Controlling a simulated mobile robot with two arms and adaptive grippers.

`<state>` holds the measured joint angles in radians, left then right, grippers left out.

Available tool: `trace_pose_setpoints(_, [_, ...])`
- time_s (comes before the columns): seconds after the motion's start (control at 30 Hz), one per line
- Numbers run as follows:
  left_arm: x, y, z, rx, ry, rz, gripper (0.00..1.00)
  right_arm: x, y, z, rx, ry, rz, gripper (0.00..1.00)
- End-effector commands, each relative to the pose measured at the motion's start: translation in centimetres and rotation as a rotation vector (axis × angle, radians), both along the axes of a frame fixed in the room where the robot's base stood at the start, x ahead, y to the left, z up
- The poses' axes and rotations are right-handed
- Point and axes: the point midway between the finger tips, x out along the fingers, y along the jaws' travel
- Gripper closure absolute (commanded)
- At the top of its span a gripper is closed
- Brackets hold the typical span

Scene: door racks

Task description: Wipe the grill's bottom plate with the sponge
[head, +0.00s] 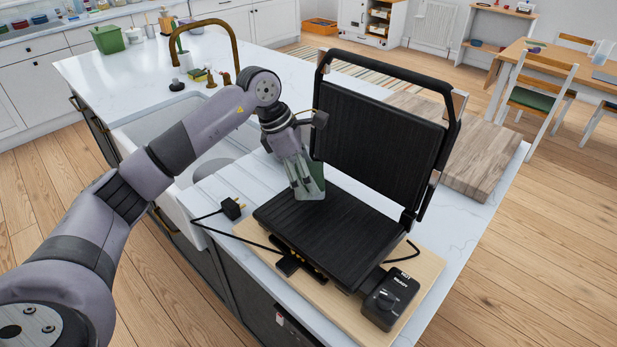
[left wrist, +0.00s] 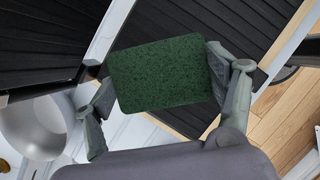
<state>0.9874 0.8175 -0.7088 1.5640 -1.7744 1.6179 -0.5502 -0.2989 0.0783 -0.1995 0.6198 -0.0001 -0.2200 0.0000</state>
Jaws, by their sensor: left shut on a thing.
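The black grill stands open on a wooden board, its ribbed lid (head: 378,135) raised and its ribbed bottom plate (head: 335,238) flat below. My left gripper (head: 308,188) points down at the back left corner of the bottom plate, in front of the lid. It is shut on the green sponge (left wrist: 160,73), which lies between its fingers (left wrist: 165,92) in the left wrist view. In the head view only a green strip of the sponge (head: 317,176) shows beside the fingers. I cannot tell whether the sponge touches the plate. My right gripper is not in view.
A control box (head: 390,299) sits at the board's (head: 428,268) front right. A plug (head: 232,208) and cord lie left of the grill. The sink (head: 165,128) with a brass tap (head: 207,30) is behind left. A butcher-block board (head: 478,155) lies right of the lid.

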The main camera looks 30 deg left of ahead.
Motion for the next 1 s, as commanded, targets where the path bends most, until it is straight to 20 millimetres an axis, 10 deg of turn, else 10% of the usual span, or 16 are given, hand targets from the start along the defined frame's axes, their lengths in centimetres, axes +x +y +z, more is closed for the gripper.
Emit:
trace_pose_setpoints(0.4, [-0.4,0.7,3.6,0.0,0.0,0.005,0.48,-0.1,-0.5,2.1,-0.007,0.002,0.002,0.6])
trace_pose_setpoints(1.0, [-0.4,0.7,3.7,0.0,0.0,0.005,0.48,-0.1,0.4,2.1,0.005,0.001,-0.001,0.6])
